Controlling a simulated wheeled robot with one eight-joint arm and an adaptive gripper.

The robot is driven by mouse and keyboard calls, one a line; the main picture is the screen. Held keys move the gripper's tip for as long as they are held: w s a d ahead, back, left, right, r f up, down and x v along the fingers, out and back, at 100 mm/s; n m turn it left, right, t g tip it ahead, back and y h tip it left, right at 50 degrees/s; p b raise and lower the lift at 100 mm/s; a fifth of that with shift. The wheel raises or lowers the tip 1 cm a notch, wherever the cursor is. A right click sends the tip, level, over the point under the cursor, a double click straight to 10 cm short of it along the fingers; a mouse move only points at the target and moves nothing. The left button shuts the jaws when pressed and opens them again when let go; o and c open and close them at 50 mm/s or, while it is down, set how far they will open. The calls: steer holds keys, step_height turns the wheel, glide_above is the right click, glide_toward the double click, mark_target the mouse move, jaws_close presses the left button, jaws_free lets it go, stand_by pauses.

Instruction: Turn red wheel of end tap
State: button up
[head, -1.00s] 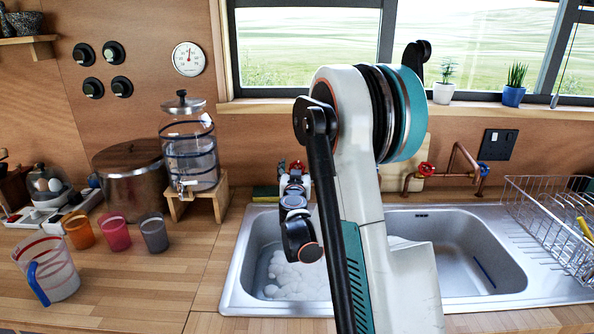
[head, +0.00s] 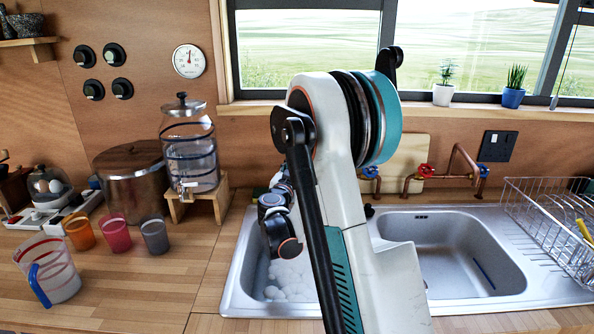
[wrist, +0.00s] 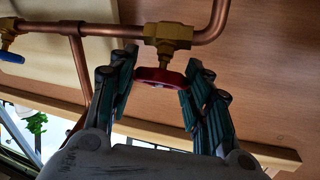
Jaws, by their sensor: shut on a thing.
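The red wheel (wrist: 160,78) sits on a brass valve (wrist: 168,38) at the end of a copper pipe in the wrist view. My gripper (wrist: 161,66) has its teal and black fingers on both sides of the wheel and is shut on it. The wheel's rim shows between the fingertips. In the head view my arm hides the gripper and this wheel. A blue handle (wrist: 11,57) of the same pipework is at the left of the wrist view.
Another red wheel (head: 426,170) and a blue one (head: 483,170) are on the copper tap right of my arm. A blue handle (head: 370,172) shows just beside my arm. The sink (head: 470,212) lies below, with a wire dish rack (head: 530,205) at right.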

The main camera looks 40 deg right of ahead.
steer(key=m+g, duration=0.2)
steer(key=m+g+h+p, duration=0.1)
steer(key=m+g, duration=0.1)
steer(key=m, duration=0.1)
steer(key=shift+w+a+r, duration=0.1)
steer(key=shift+w, duration=0.05)
steer(key=m+g+p, duration=0.2)
steer(key=m+g, duration=0.2)
steer(key=shift+m+g+y+p, duration=0.9)
steer(key=shift+m+g+p, duration=0.7)
steer(key=shift+m+g, duration=1)
steer(key=shift+m+t, duration=0.3)
steer(key=shift+m, duration=0.1)
steer(key=o, duration=1.1)
